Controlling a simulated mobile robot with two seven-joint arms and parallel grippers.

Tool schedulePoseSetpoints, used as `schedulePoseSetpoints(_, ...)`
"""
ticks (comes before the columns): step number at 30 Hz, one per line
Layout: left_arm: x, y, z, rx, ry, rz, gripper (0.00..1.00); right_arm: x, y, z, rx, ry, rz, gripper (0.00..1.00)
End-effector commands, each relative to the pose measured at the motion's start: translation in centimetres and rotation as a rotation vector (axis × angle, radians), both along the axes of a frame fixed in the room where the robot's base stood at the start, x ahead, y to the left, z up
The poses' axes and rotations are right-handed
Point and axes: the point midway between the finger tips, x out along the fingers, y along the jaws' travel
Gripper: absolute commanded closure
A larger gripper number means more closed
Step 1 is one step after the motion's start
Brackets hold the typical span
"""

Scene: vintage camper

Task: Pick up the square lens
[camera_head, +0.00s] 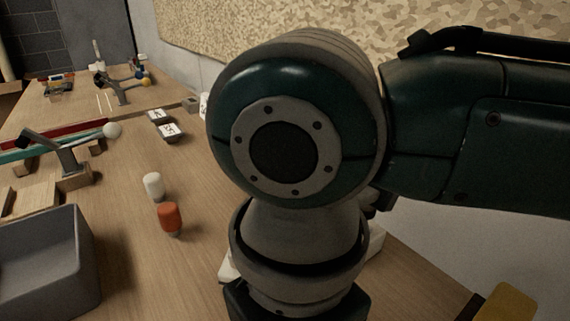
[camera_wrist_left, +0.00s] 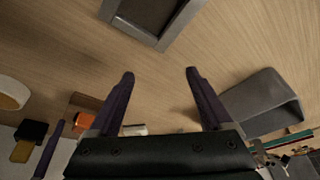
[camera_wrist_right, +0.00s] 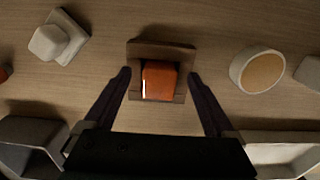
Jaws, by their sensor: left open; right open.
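In the right wrist view a glossy orange-red square piece (camera_wrist_right: 159,80), which looks like the square lens, sits on a brown square base (camera_wrist_right: 160,50). My right gripper (camera_wrist_right: 159,75) is open, with one finger on each side of it in the picture; I see no clear contact. An orange piece (camera_wrist_left: 83,119) shows in the left wrist view; I cannot tell if it is the same one. My left gripper (camera_wrist_left: 160,74) is open and empty above bare wood. In the head view my own arm hides the middle, and neither gripper's fingers show.
In the right wrist view a white piece on a base (camera_wrist_right: 58,38) stands at left and a round white-rimmed piece (camera_wrist_right: 257,71) at right. In the head view a grey bin (camera_head: 45,265), an orange-red cylinder (camera_head: 170,219) and a white one (camera_head: 153,186) stand on the left side.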

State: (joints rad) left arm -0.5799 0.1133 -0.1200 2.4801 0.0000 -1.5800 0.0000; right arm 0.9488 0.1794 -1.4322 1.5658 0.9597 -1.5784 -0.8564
Motion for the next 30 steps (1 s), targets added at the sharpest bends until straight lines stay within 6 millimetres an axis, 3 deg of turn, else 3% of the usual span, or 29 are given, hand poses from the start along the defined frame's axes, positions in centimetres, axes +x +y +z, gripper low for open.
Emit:
schedulePoseSetpoints(7,-0.01,0.09,-0.02,0.004,0.000,-0.002,0.16,0.00,0.03,-0.17,0.001,-0.001,0.000,0.11)
schedulePoseSetpoints(30,-0.02,0.26,-0.03,0.010,0.001,-0.006,0.16,0.01,0.02,-0.14,0.001,-0.001,-0.001,0.98)
